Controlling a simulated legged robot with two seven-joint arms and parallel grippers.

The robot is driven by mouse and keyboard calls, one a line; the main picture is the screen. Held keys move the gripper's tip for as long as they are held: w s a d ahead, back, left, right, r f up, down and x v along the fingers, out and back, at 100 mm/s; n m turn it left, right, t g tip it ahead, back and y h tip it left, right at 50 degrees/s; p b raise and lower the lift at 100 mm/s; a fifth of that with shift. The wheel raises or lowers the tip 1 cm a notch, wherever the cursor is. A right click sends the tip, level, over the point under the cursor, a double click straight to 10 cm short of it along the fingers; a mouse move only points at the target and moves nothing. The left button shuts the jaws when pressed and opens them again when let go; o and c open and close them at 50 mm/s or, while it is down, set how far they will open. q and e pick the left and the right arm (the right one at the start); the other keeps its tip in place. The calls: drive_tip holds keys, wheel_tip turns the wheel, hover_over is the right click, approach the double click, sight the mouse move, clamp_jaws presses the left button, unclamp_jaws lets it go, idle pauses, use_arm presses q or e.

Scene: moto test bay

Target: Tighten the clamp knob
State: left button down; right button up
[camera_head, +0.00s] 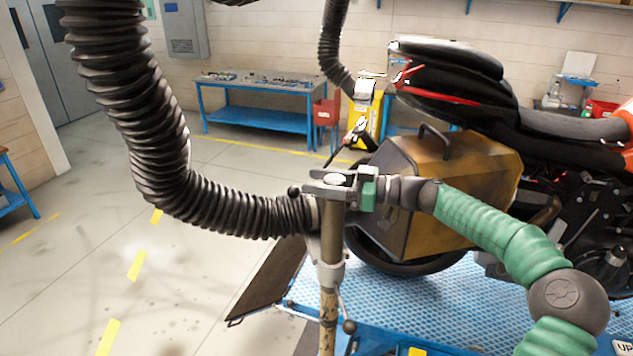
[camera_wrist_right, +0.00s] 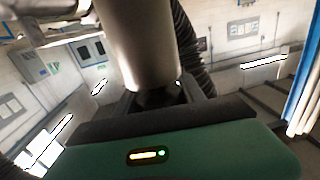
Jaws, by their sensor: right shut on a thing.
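A metal stand post (camera_head: 331,250) stands upright in the middle of the head view, with a dark corrugated hose (camera_head: 165,140) meeting its top. My right gripper (camera_head: 334,181), on its green arm, reaches in from the right and is shut around the top of the post. In the right wrist view the wide metal cylinder (camera_wrist_right: 145,45) fills the space in front of the green palm. A small dark round knob (camera_head: 294,191) sits left of the post top. Another ball-ended knob (camera_head: 349,327) is lower on the post. I cannot tell which is the clamp knob. My left gripper is not in view.
A motorcycle (camera_head: 455,75) with a tan side case (camera_head: 465,180) stands close behind my right arm on a blue platform (camera_head: 420,310). A ramp flap (camera_head: 268,280) lies left of it. A blue workbench (camera_head: 258,120) stands at the back. The left floor is clear.

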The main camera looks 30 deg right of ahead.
drive_tip(key=shift+d+f, duration=0.1)
drive_tip(key=shift+d, duration=0.05)
drive_tip(key=o, duration=1.2)
drive_tip(key=shift+o, duration=0.9)
drive_tip(key=shift+s+d, duration=0.1)
drive_tip(key=shift+d, duration=0.05)
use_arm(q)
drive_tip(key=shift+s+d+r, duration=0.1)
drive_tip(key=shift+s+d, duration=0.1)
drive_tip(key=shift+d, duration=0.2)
use_arm(e)
drive_tip(key=shift+d, duration=0.25)
drive_tip(key=shift+s+d+f, duration=0.1)
drive_tip(key=b+v, duration=0.2)
drive_tip(key=v, duration=0.1)
drive_tip(key=b+v, duration=0.1)
drive_tip(key=shift+s+d+f+b, duration=0.25)
drive_tip(key=shift+s+f+b, duration=0.05)
drive_tip(key=shift+s, duration=0.05)
use_arm(q)
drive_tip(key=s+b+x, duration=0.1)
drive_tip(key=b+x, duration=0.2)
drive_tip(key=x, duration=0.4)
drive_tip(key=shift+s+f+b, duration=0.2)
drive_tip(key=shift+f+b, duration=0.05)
drive_tip(key=shift+b, duration=0.05)
use_arm(e)
drive_tip(key=v, duration=1.2)
drive_tip(key=shift+r, duration=0.25)
